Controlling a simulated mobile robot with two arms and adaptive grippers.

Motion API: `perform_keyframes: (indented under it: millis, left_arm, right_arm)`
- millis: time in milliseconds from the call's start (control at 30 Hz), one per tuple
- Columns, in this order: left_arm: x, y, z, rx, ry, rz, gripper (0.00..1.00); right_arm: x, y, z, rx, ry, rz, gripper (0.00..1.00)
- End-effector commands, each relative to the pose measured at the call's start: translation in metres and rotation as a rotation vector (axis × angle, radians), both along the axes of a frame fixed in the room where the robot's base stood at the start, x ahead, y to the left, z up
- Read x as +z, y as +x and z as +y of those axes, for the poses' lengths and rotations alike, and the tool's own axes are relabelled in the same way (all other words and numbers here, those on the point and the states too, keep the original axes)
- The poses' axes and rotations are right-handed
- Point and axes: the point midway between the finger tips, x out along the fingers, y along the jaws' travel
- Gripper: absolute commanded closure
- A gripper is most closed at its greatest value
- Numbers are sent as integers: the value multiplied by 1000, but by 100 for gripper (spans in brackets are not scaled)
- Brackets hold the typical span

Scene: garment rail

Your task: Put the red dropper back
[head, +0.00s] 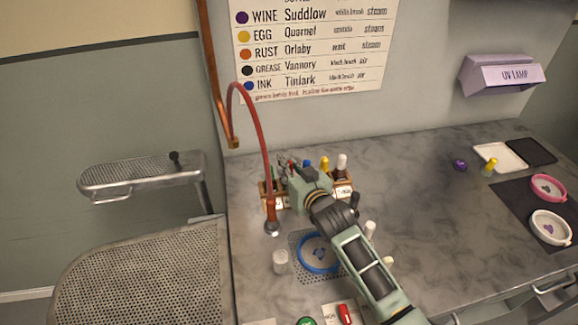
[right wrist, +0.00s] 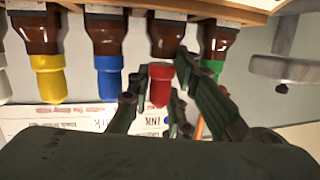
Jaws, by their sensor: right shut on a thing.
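The red dropper (right wrist: 160,84) is in the right wrist view, its red cap in line with the neck of a brown bottle (right wrist: 165,38) in the rack. My right gripper (right wrist: 158,100) is shut on the red cap, with one finger on each side. In the head view my right gripper (head: 297,178) is over the wooden rack (head: 343,190) and hides much of it. I cannot tell whether the dropper is fully seated. My left gripper is not in view.
Bottles beside it have blue (right wrist: 109,80), yellow (right wrist: 48,78) and green (right wrist: 212,68) caps. A red hose (head: 262,140) hangs left of the rack.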

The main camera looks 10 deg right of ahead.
Motion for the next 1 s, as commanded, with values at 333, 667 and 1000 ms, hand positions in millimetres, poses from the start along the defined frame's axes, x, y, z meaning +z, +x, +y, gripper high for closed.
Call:
perform_keyframes:
  millis: [333, 667, 1000]
  left_arm:
    - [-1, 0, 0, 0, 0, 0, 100]
    - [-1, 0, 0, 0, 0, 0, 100]
    - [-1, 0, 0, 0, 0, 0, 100]
  right_arm:
    - [-3, 0, 0, 0, 0, 0, 93]
    - [-3, 0, 0, 0, 0, 0, 61]
    - [-3, 0, 0, 0, 0, 0, 60]
